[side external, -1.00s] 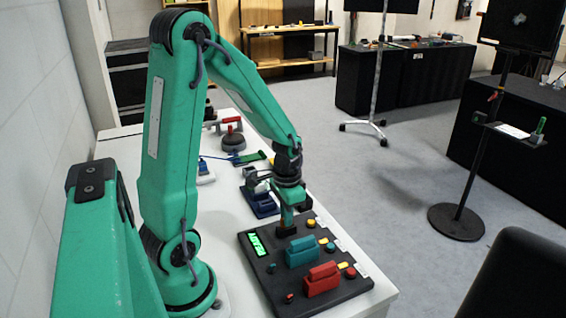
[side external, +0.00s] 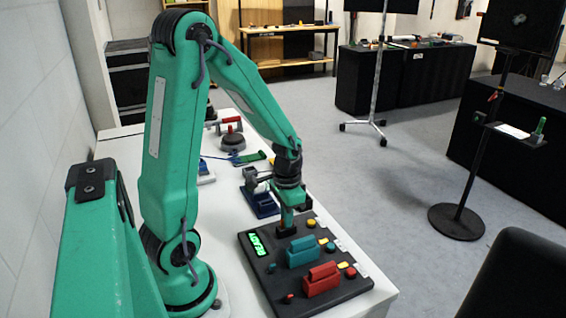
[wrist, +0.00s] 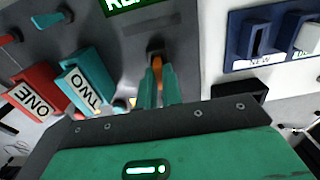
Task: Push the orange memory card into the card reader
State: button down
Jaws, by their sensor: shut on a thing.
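My gripper (wrist: 158,84) is shut on the orange memory card (wrist: 157,66), whose edge shows between the two green fingers in the wrist view. The card's end points at the dark slot of the card reader (wrist: 155,46). I cannot tell how deep the card sits in it. In the side view my gripper (side external: 287,218) points down over the far part of the black panel (side external: 272,285). The fingers hide most of the card there.
A teal block (side external: 301,254) and a red block (side external: 322,281) stand on the panel, labelled TWO and ONE in the wrist view. A lit green display (side external: 258,245) is at left. A blue holder (side external: 262,204) stands just behind the panel.

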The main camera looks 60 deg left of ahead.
jog(key=c, duration=1.5)
grip_release()
jog(key=shift+r, duration=0.1)
jog(key=shift+r, duration=2.9)
jog(key=s+d+r+t, duration=0.2)
jog(key=d+r, duration=0.2)
jog(key=s+d+r+t, duration=0.1)
jog(key=s+d+r, duration=0.1)
jog(key=d+r, duration=0.2)
jog(key=s+d+r+t, duration=0.2)
jog(key=d+r, duration=0.2)
jog(key=r, duration=0.1)
jog(key=shift+r+t, duration=0.1)
jog(key=shift+t, duration=0.2)
